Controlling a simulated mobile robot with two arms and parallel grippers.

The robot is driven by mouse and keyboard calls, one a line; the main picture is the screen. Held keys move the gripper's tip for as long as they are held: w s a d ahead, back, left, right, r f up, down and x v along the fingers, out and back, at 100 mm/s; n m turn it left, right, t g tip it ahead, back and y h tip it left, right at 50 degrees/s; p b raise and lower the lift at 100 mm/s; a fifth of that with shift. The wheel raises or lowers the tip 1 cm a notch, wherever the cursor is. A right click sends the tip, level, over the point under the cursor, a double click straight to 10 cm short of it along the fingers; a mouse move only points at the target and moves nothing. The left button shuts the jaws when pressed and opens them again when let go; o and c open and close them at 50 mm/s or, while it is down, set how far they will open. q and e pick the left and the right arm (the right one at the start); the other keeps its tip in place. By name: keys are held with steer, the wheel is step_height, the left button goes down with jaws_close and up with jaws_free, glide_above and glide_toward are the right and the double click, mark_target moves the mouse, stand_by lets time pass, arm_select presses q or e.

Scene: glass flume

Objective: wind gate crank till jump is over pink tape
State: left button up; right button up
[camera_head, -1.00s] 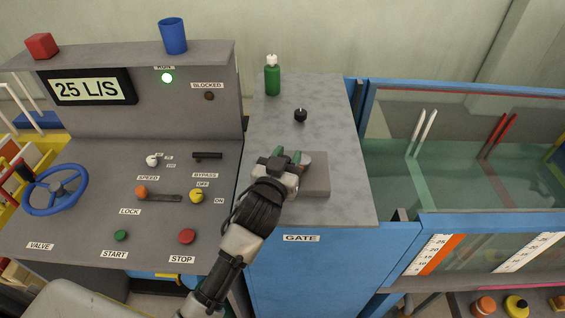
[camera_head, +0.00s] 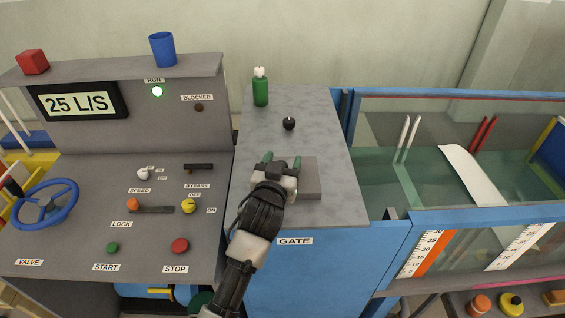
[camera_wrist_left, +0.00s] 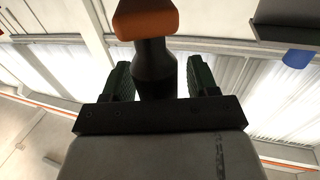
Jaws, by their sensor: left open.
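My left gripper (camera_head: 281,166) is over the grey counter above the GATE label, beside a grey block (camera_head: 309,180). In the left wrist view its green-padded fingers (camera_wrist_left: 158,82) are open on both sides of a dark stem with an orange end (camera_wrist_left: 146,20), perhaps the crank handle. I cannot tell whether they touch it. The rest of the crank is hidden in the head view. In the flume (camera_head: 430,180), a curved white band (camera_head: 467,172), perhaps the jump, crosses the green water. A pink strip (camera_head: 525,261) shows low at the right. My right gripper is out of view.
A green bottle (camera_head: 260,90) and a small black knob (camera_head: 289,124) stand on the counter behind the gripper. The control desk at left has a blue valve wheel (camera_head: 47,205) and a 25 L/S display (camera_head: 77,102). The counter's front right is clear.

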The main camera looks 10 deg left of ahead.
arm_select(q)
steer(key=shift+s, duration=0.25)
steer(key=s+b, duration=0.3)
steer(key=s, duration=0.7)
steer(key=shift+s+a, duration=0.15)
steer(key=shift+a, duration=0.05)
